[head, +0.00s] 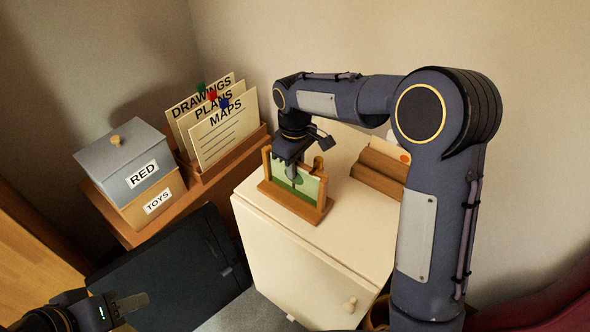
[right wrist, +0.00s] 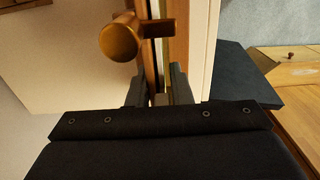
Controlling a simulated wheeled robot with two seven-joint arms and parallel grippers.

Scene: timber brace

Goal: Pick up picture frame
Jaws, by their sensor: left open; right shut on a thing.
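The picture frame (head: 308,187) has a wooden border and a green picture. It stands upright in a wooden base on the cream cabinet top in the head view. My right gripper (head: 291,174) reaches down from above and is shut on the frame's top part. In the right wrist view, the right gripper (right wrist: 159,98) has its fingers on either side of the frame's edge (right wrist: 148,62), beside a round wooden knob (right wrist: 120,37). My left gripper (head: 128,304) is open and empty at the lower left of the head view, far from the frame.
The cream cabinet (head: 290,255) has a small knob on its front. A wooden holder (head: 377,172) with cards stands right of the frame. Labelled boards (head: 220,130) and stacked RED (head: 128,165) and TOYS (head: 155,203) boxes stand at the left.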

